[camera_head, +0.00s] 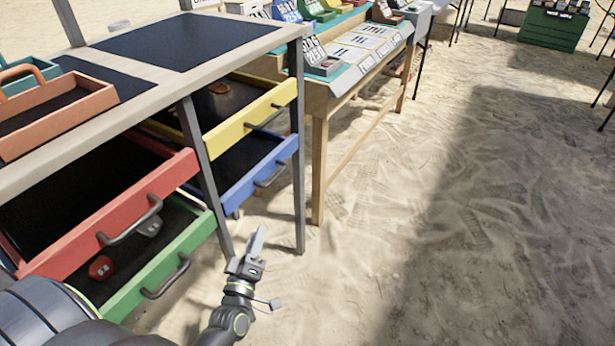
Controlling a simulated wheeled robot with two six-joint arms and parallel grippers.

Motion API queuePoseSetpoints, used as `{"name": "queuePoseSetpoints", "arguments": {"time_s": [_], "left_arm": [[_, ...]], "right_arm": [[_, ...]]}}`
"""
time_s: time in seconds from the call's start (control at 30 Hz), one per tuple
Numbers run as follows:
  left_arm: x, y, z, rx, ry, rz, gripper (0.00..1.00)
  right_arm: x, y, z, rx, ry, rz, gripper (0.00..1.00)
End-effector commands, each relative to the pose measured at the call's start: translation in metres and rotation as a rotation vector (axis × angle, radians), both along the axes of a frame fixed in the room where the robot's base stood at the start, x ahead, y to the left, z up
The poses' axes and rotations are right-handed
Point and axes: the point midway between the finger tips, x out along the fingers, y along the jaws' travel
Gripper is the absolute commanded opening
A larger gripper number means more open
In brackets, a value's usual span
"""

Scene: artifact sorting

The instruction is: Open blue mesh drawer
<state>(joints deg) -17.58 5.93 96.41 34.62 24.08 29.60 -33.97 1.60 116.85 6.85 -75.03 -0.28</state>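The blue drawer (246,187) is the lower drawer in the right-hand column of the cabinet. A grey bar handle (270,175) is on its front. Its dark interior shows behind the front, so it stands at least partly open. My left gripper (257,245) is in front of the cabinet, below and to the left of the blue drawer's handle, apart from it. It is seen from the side, and I cannot tell how far its fingers are apart. Nothing shows in it. My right gripper is not in view.
The yellow drawer (238,127) above and the red (160,190) and green drawers (192,238) to the left also stand open. A cabinet leg (298,140) is close to the blue drawer's right end. Sandy floor to the right is free.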

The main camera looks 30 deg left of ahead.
Motion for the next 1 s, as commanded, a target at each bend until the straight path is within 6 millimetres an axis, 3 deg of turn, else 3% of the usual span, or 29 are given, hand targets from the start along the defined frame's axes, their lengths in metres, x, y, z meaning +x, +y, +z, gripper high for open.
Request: {"name": "queuePoseSetpoints", "arguments": {"time_s": [0.27, 0.8, 1.0], "left_arm": [[0.018, 0.006, 0.013, -0.015, -0.034, 0.002, 0.33], [0.122, 0.034, 0.034, -0.013, -0.031, 0.002, 0.33], [0.151, 0.042, 0.039, -0.014, -0.030, 0.003, 0.33]], "right_arm": [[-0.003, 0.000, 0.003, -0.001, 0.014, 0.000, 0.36], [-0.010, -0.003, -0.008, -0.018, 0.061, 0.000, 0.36], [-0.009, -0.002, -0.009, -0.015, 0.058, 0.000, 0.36]]}}
